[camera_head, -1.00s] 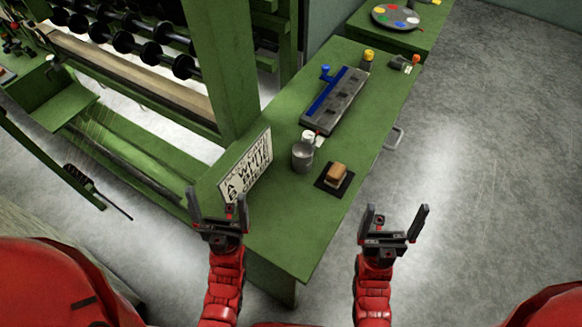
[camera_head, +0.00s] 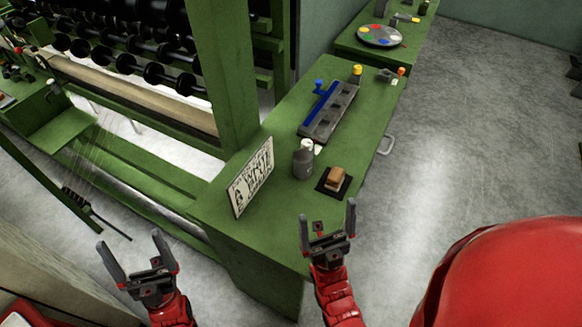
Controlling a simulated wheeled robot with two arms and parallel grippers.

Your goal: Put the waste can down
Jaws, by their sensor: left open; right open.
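A small grey can (camera_head: 303,162), which looks like the waste can, stands upright on the green bench top (camera_head: 285,212). A pale item shows at its top, and I cannot tell whether it is inside or behind. My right gripper (camera_head: 327,213) is open and empty by the bench's near end, in front of the can and apart from it. My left gripper (camera_head: 132,245) is open and empty, left of the bench and far from the can.
A sign (camera_head: 251,177) stands left of the can. A tan block on a dark pad (camera_head: 334,181) lies to its right. A grey tray with a blue bar (camera_head: 328,110) is behind. A green machine (camera_head: 226,80) borders the left. Floor at right is clear.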

